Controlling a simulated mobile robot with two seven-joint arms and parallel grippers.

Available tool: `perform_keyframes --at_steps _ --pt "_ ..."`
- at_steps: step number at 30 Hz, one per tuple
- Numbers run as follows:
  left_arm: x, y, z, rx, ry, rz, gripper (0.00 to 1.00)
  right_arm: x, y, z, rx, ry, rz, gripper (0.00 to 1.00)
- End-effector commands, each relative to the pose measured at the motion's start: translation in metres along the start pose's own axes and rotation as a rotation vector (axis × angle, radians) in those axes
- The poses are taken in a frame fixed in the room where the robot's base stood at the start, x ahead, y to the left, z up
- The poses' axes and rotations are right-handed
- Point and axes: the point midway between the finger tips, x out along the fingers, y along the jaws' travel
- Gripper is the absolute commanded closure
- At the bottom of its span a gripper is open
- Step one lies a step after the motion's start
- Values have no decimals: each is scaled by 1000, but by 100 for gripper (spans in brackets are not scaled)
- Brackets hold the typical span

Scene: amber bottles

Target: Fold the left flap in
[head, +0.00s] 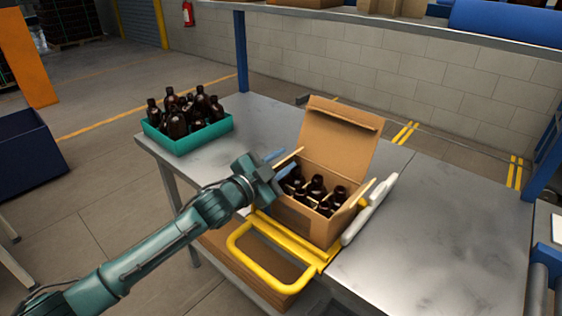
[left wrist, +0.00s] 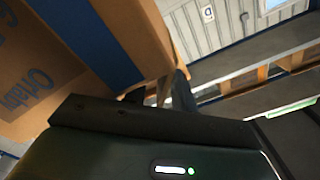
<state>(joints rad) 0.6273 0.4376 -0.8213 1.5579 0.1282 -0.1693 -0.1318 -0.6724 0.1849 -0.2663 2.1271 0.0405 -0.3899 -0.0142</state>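An open cardboard box (head: 301,221) stands on the metal table with several dark amber bottles (head: 315,188) inside. Its large lid (head: 338,140) stands up at the back. The left flap (head: 287,158) sticks up and outward from the left side; the right flap (head: 352,203) leans outward. My left gripper (head: 284,157) is at the box's left side, its bluish fingers apart, seemingly on either side of the left flap. In the left wrist view, the printed box wall (left wrist: 30,85) fills the upper left and the fingertips (left wrist: 160,95) are partly hidden. My right gripper is out of view.
A yellow tubular frame (head: 250,270) sits at the table's front edge by the box. A pale bar (head: 370,210) lies along the box's right side. A teal crate (head: 192,139) of bottles stands at the back left. The table's right part (head: 430,240) is clear.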

Motion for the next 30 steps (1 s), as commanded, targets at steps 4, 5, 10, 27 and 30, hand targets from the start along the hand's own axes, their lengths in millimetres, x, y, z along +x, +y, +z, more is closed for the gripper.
perform_keyframes --at_steps 4,5,10,27,30 --pt "0 0 0 0 0 0 74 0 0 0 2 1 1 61" --pt "0 0 0 0 0 0 74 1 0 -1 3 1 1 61" --pt "0 0 0 0 0 0 84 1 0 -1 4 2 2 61" --pt "0 4 0 71 -1 1 100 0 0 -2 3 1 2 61" --pt "0 8 1 177 -2 2 100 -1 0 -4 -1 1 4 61"
